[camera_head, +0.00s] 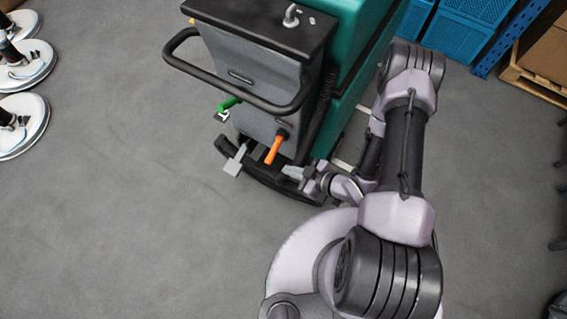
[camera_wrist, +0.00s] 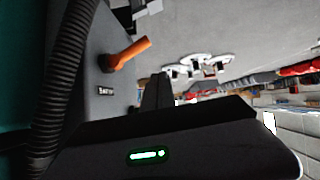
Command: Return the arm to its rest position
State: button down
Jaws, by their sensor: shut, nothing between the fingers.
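My arm reaches up along the right of the teal and grey scrubber machine (camera_head: 275,85) in the head view, then folds back down toward the machine's lower rear. My gripper (camera_head: 292,172) is small there, close to the machine's lower right side and just right of an orange handle (camera_head: 273,149). In the wrist view my gripper (camera_wrist: 158,92) is a dark shape with its fingers together and nothing seen between them. The orange handle (camera_wrist: 128,53) sticks out near it at upper left. I cannot tell whether the gripper touches the machine.
A black push bar (camera_head: 185,75), a green handle (camera_head: 228,103) and a grey pedal (camera_head: 235,161) stick out from the machine. A black ribbed hose (camera_wrist: 62,75) runs close at left in the wrist view. White round disc machines (camera_head: 22,65) stand at far left. Floor between is clear.

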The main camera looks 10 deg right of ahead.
jog(key=shift+s, duration=0.1)
jog(key=shift+d+r, duration=0.1)
dwell(0.3)
jog(key=w+d+r+m+h, duration=0.2)
jog(key=w+d+r+h, duration=0.3)
jog(key=w+d+r, duration=0.45)
jog(key=s+d+r+m+h, duration=0.1)
jog(key=d+r+m+h, duration=0.15)
jog(key=r, duration=0.75)
jog(key=d+r+m+h, duration=0.15)
jog(key=r+m, duration=0.25)
jog(key=r, duration=0.6)
jog(key=s+a+r+m, duration=0.2)
jog(key=s+a+r, duration=0.1)
jog(key=s, duration=0.3)
jog(key=s+a+r+m+g+y, duration=0.1)
jog(key=s+a+r+m, duration=0.1)
jog(key=s+a+r, duration=0.2)
jog(key=s+a+r+m+y, duration=0.1)
jog(key=s+a+r+m, duration=0.2)
jog(key=s+r, duration=0.3)
jog(key=s, duration=0.3)
jog(key=shift+a+r+g, duration=0.3)
jog(key=shift+a, duration=0.1)
